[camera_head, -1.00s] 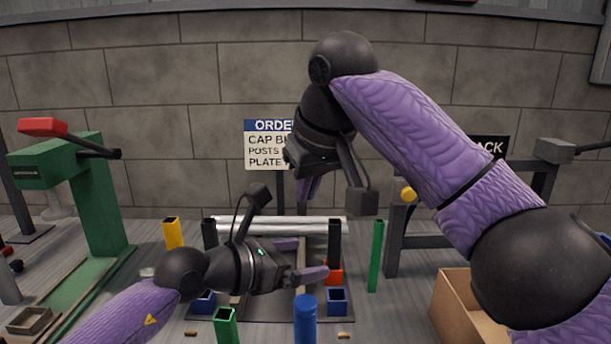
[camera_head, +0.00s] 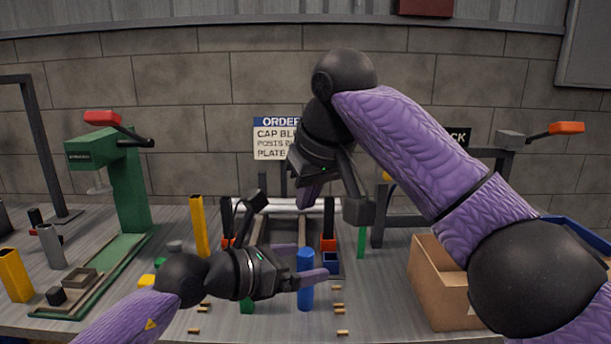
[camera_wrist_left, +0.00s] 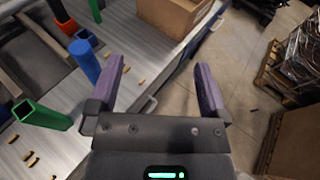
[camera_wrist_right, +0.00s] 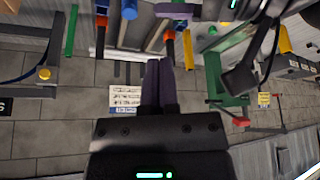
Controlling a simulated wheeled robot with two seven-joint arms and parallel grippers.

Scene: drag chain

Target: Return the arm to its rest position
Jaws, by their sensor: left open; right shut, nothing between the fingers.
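My left gripper (camera_head: 310,264) is low over the front of the bench, pointing right in the head view, in front of or beside the blue post (camera_head: 305,280). Its two purple fingers are apart and empty in the left wrist view (camera_wrist_left: 160,72), over the bench edge and floor. My right gripper (camera_head: 308,190) is higher, in front of the wall and order sign (camera_head: 275,138), fingers down. In the right wrist view its fingers (camera_wrist_right: 158,68) are together with nothing between them. The right arm bends in from the right, raised.
A green press (camera_head: 125,185) stands at left. A cardboard box (camera_head: 435,280) is at right, under my right arm. Yellow posts (camera_head: 199,225), a green post (camera_head: 361,240) and several small brass pieces (camera_head: 342,333) are on the bench. A rail frame (camera_head: 262,230) lies behind my left gripper.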

